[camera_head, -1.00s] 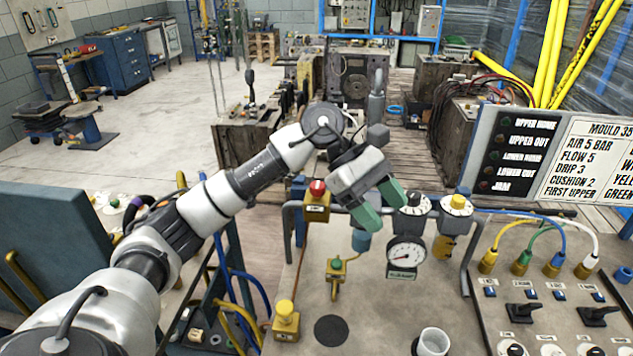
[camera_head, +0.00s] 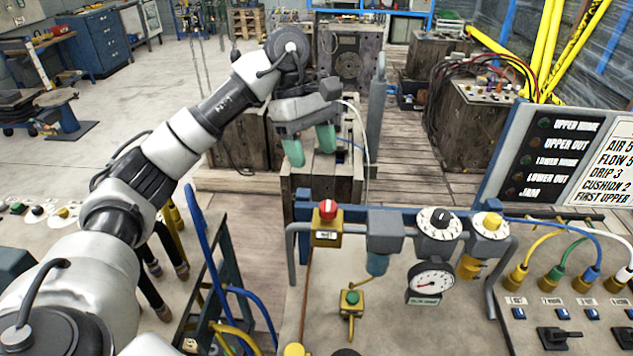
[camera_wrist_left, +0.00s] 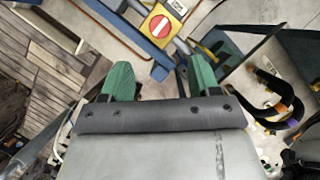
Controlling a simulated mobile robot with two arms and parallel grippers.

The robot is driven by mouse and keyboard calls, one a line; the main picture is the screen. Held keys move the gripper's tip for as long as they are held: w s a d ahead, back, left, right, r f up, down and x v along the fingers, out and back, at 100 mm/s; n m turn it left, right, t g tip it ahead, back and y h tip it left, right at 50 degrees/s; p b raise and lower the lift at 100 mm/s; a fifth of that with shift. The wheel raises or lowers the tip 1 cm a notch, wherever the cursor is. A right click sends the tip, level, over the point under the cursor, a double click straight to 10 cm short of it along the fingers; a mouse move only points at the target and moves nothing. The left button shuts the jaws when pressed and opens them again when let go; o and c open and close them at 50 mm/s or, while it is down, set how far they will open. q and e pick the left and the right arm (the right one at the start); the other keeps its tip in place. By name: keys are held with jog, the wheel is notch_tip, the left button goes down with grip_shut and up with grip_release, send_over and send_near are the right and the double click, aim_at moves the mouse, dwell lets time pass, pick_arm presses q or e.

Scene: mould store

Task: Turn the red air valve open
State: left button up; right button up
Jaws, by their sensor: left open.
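The red air valve (camera_head: 327,208) is a red knob on a yellow block, fixed at the left end of the blue rail over the bench. In the left wrist view the red knob (camera_wrist_left: 160,27) shows a white bar across its face, just beyond the fingers. My left gripper (camera_head: 310,147) is open and empty, its two green fingers spread and pointing down. In the head view it appears above the valve, apart from it; its fingers also show in the wrist view (camera_wrist_left: 160,75). My right gripper is not in view.
Right of the valve on the rail are a grey unit (camera_head: 385,232), a black-and-white dial (camera_head: 439,224), a yellow knob (camera_head: 490,224) and a pressure gauge (camera_head: 432,279). A green button (camera_head: 352,298) sits below. Blue hoses (camera_head: 196,230) hang at left.

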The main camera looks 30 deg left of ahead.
pick_arm(q)
jog(key=p, duration=0.2)
send_over(328, 205)
jog(key=a, duration=0.2)
notch_tip(328, 205, down, 4)
jog(key=shift+w+d+f, duration=0.1)
jog(key=shift+w+f, duration=0.05)
jog(key=shift+f, duration=0.05)
jog(key=x, duration=0.3)
jog(key=p+x, duration=0.1)
jog(key=shift+w+f, duration=0.2)
jog(key=shift+f, duration=0.3)
jog(key=shift+s+d+f, duration=0.1)
jog(key=shift+f, duration=0.2)
jog(key=c, duration=0.8)
jog(key=shift+c, duration=0.5)
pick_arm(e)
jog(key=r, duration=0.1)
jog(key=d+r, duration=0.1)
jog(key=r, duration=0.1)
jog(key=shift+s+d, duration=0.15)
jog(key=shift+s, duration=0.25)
